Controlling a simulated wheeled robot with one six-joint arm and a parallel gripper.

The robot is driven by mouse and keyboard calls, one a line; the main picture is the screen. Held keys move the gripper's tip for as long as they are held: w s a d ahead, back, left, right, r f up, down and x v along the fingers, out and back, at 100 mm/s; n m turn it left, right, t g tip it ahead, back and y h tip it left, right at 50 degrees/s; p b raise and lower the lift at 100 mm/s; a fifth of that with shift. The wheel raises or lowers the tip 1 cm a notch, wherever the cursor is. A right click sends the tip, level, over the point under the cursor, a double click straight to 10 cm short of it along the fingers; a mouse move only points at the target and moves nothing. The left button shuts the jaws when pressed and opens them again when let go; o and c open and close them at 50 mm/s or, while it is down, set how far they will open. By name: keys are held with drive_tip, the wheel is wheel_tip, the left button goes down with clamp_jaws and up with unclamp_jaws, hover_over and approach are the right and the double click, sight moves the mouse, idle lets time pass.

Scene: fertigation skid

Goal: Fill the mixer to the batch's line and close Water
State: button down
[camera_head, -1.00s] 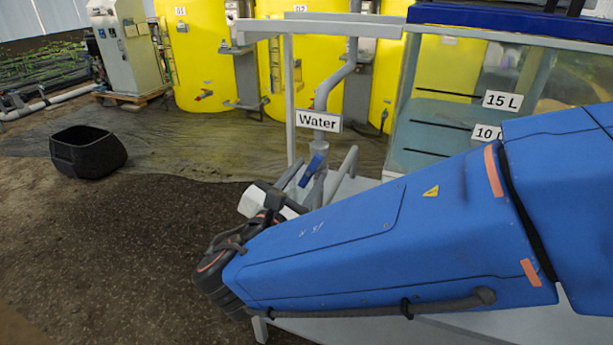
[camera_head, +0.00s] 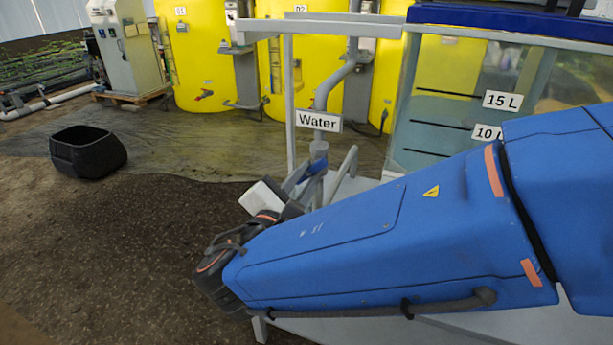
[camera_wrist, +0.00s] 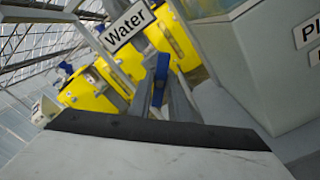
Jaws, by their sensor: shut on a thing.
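The Water valve has a blue lever (camera_head: 316,167) on a grey pipe under the "Water" sign (camera_head: 319,121). In the wrist view, the blue lever (camera_wrist: 161,78) stands between the grey fingers of my gripper (camera_wrist: 160,98). My gripper (camera_head: 304,181) is shut on the lever, and the fingers hide part of it. The clear-walled mixer tank (camera_head: 408,95) stands at the right with black level marks labelled 15 L (camera_head: 502,101) and 10 L (camera_head: 488,132). My arm hides its lower part. I cannot read the liquid level surely.
A grey frame (camera_head: 290,105) and bench rails (camera_head: 345,170) stand close around the valve. Yellow tanks (camera_head: 195,60) stand behind. A black tub (camera_head: 88,152) sits on the floor at the left, with open floor between it and the bench.

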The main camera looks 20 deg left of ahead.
drive_tip(key=m, duration=0.4)
drive_tip(key=shift+m, duration=0.3)
drive_tip(key=m, duration=0.4)
drive_tip(key=shift+f+m, duration=0.1)
drive_tip(key=shift+m, duration=0.2)
drive_tip(key=c, duration=1.7)
unclamp_jaws()
drive_tip(key=shift+s, duration=0.1)
drive_tip(key=s, duration=0.5)
drive_tip(key=s+a, duration=0.1)
drive_tip(key=s, duration=1.1)
drive_tip(key=shift+s+a, duration=0.1)
drive_tip(key=shift+a, duration=0.05)
